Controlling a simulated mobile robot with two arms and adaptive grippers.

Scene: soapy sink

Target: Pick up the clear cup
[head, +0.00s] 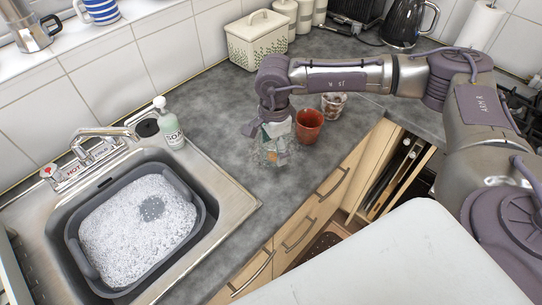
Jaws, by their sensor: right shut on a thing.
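The clear cup (271,156) is on or just above the grey countertop, near its front edge, left of a red-brown cup (309,127). It is see-through, so its outline is faint and I cannot tell whether its base touches the counter. My right gripper (266,134) points down from above and is shut on the clear cup at its upper part. The fingers hide part of the rim. My left gripper is out of view.
Another glass (333,104) with dark contents stands behind the red-brown cup. A soap bottle (171,129) stands beside the metal sink (225,218), which holds a grey tub (203,219) of foamy water. A cream bread bin (258,42) is at the back. Counter between sink and cup is clear.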

